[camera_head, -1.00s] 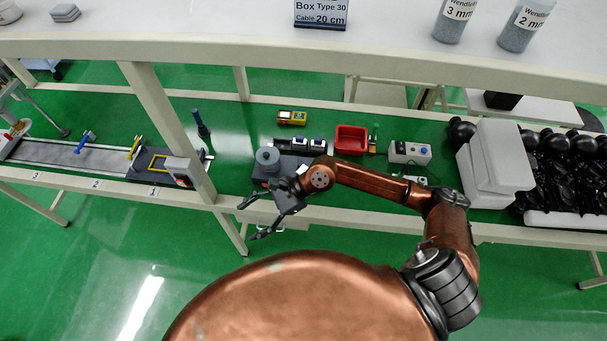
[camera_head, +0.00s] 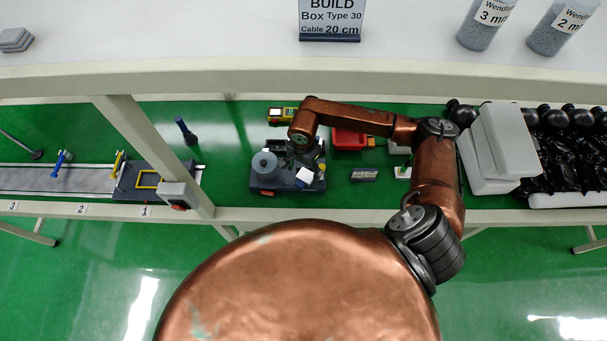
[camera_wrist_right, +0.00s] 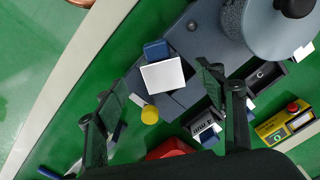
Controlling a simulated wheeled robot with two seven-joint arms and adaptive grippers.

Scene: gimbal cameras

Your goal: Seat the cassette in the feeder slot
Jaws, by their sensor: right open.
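The grey-blue feeder (camera_head: 265,183) with a round grey reel (camera_head: 264,162) stands on the green bench; its reel (camera_wrist_right: 285,30) fills the upper right of the right wrist view. A blue block with a white square face (camera_wrist_right: 163,76), apparently the cassette, is at the feeder's edge; the white face also shows in the head view (camera_head: 305,175). My right gripper (camera_wrist_right: 160,97) is open above it, with the fingers apart on either side and no contact visible. An open dark slot (camera_wrist_right: 265,76) shows beside the reel. My left gripper is out of view.
Another white-labelled piece (camera_wrist_right: 206,131) sits near the right finger. A yellow device (camera_head: 282,114), a red bin (camera_head: 350,139) and a small dark labelled box (camera_head: 363,175) are nearby. An overhead shelf (camera_head: 230,70) crosses above the bench; a post stands left of the feeder.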

